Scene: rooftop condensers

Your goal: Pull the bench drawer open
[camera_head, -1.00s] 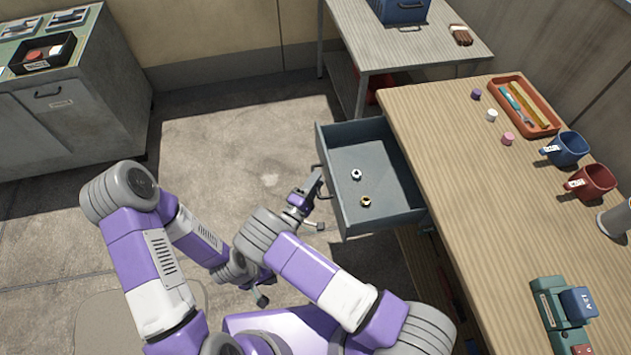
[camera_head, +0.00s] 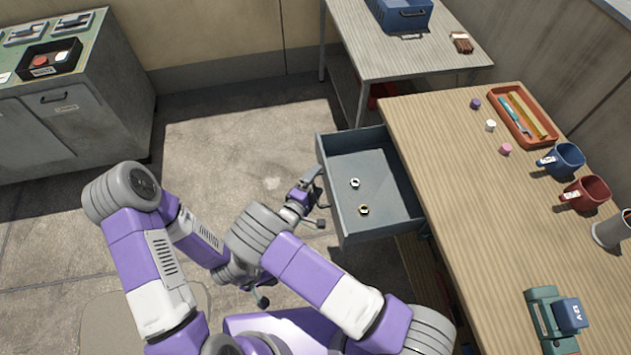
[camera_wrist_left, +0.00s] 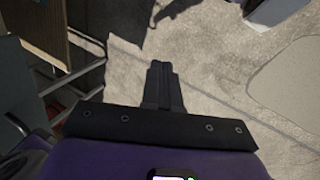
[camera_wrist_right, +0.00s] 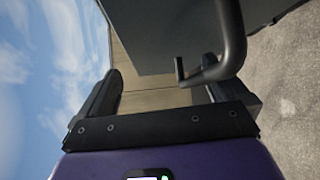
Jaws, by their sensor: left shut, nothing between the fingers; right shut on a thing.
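The bench drawer (camera_head: 375,172) is grey-blue and stands well out from the left side of the wooden bench (camera_head: 455,165). Two small nuts, one silvery (camera_head: 355,183) and one brass (camera_head: 364,210), lie inside it. My right gripper (camera_head: 315,180) is at the drawer's front, shut on the dark handle. The handle (camera_wrist_right: 232,45) looms large in the right wrist view, by the right-hand finger; the exact contact is hard to see. My left gripper (camera_head: 262,300) is low over the floor, away from the drawer. Its fingers (camera_wrist_left: 162,80) are together and empty in the left wrist view.
On the bench are a tray (camera_head: 522,115) with tools, a blue mug (camera_head: 567,160), a red mug (camera_head: 590,192) and a green device (camera_head: 545,318). A grey table (camera_head: 400,55) stands behind. A cabinet (camera_head: 75,95) is at the left. Open floor lies between.

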